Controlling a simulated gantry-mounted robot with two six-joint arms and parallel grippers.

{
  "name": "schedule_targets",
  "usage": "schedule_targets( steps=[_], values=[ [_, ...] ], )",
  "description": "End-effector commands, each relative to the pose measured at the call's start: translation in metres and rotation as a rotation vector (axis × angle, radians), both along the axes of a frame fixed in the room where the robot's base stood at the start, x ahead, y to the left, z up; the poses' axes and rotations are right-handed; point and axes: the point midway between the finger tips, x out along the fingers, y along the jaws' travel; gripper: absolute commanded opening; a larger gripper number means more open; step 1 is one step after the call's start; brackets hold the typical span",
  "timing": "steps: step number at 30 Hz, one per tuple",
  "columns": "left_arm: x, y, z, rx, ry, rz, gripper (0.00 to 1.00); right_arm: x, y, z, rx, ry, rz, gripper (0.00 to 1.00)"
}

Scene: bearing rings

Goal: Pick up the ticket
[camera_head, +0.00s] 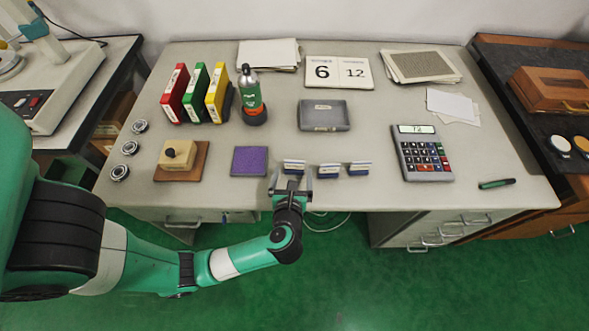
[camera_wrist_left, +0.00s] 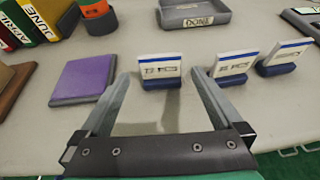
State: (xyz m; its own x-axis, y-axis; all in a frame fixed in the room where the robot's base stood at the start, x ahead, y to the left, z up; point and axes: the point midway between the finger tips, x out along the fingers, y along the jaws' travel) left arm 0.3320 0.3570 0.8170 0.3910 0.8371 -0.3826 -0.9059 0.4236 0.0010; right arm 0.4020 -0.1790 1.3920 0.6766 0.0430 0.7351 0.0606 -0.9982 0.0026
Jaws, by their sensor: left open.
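Three white tickets with blue top edges stand upright in small dark-blue holders in a row near the table's front edge. They are the left ticket (camera_head: 294,163), the middle ticket (camera_head: 329,167) and the right ticket (camera_head: 360,165). My left gripper (camera_head: 291,181) is open and empty, just in front of the left ticket. In the left wrist view the left ticket (camera_wrist_left: 162,66) stands beyond and between the fingertips. The middle ticket (camera_wrist_left: 234,64) and the right ticket (camera_wrist_left: 290,52) are to the right of the fingers. Their printing is too small to read surely. My right gripper does not show.
A purple pad (camera_head: 250,161) lies left of the tickets. A grey tray (camera_head: 324,115) marked DONE is behind them. A calendar (camera_head: 339,72), a green bottle (camera_head: 250,91), several binders (camera_head: 195,93) and a calculator (camera_head: 422,153) stand around.

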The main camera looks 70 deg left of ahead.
Motion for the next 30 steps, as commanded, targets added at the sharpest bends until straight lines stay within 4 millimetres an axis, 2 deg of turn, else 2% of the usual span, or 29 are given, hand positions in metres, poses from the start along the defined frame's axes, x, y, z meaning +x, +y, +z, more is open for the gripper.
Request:
schedule_targets(
  steps=[5,9,12,20,30],
  values=[
    [0.004,0.009,-0.007,-0.001,-0.002,0.003,1.00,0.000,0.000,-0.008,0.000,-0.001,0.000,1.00],
    [0.014,0.030,-0.019,-0.001,-0.002,0.005,1.00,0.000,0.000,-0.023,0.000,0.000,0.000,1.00],
    [0.019,0.040,-0.022,0.000,-0.001,0.003,1.00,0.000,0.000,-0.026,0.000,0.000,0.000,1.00],
    [0.021,0.043,-0.021,-0.001,-0.002,-0.001,1.00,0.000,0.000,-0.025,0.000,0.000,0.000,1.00],
    [0.021,0.042,-0.021,-0.001,-0.001,-0.001,0.39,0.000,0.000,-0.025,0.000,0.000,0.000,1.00]
  ],
)
